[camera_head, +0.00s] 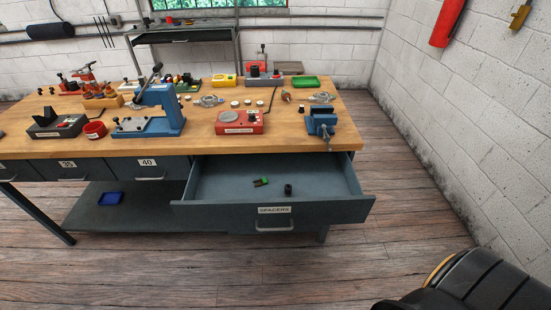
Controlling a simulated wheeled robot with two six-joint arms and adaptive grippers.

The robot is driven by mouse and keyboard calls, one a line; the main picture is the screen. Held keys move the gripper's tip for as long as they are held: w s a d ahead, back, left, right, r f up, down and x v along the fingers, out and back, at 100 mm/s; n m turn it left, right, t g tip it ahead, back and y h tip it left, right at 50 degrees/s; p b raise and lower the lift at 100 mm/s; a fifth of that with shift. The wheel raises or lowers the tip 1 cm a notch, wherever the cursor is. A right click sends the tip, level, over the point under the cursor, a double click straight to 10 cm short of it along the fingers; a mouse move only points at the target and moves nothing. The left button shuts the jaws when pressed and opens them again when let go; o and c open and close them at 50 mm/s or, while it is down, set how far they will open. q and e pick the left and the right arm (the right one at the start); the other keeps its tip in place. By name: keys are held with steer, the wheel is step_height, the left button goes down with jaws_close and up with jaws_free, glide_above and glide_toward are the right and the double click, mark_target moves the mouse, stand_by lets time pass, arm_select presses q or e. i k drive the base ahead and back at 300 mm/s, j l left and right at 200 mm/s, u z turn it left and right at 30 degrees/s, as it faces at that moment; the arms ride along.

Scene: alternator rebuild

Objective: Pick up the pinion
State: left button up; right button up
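No part is clearly recognisable as the pinion at this size. A small dark cylindrical part (288,189) stands in the open drawer (225,185) labelled SPACERS, and I cannot tell whether it is the pinion. A small green and dark piece (261,182) lies to its left in the drawer. Several small round parts lie on the bench top, too small to name. Neither of my grippers is in view.
The wooden bench (215,150) carries a blue press (158,112), a red device with a round plate (240,121), a blue vise (321,122) and a green tray (305,82). The open drawer juts out in front. The floor (180,270) before it is clear.

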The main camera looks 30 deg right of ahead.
mark_target(288, 188)
steer(key=k+z, duration=0.2)
steer(key=z, duration=0.6)
